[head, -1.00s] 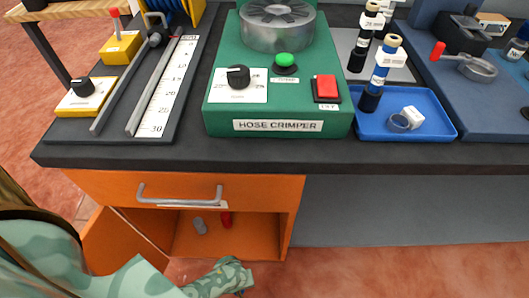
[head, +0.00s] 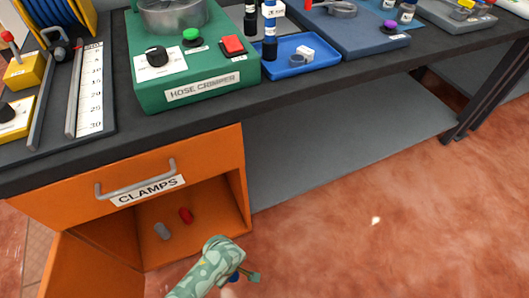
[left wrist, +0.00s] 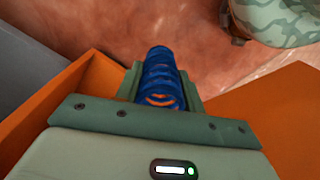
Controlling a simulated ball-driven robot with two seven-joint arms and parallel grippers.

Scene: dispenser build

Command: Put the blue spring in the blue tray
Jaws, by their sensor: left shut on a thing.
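The blue spring (left wrist: 162,80) is a dark blue coil held between the jaws of my left gripper (left wrist: 160,88) in the left wrist view. In the head view my left gripper (head: 240,275) is low in front of the open orange cabinet, with only a bit of blue showing beside it. The blue tray (head: 318,61) lies on the bench, up and right of the gripper, beside the green hose crimper. A clear ring with a white tag and a dark hose with a blue label are in the tray. My right gripper is not in view.
The green hose crimper (head: 200,75) stands left of the tray. The bench's dark front edge lies between gripper and tray.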

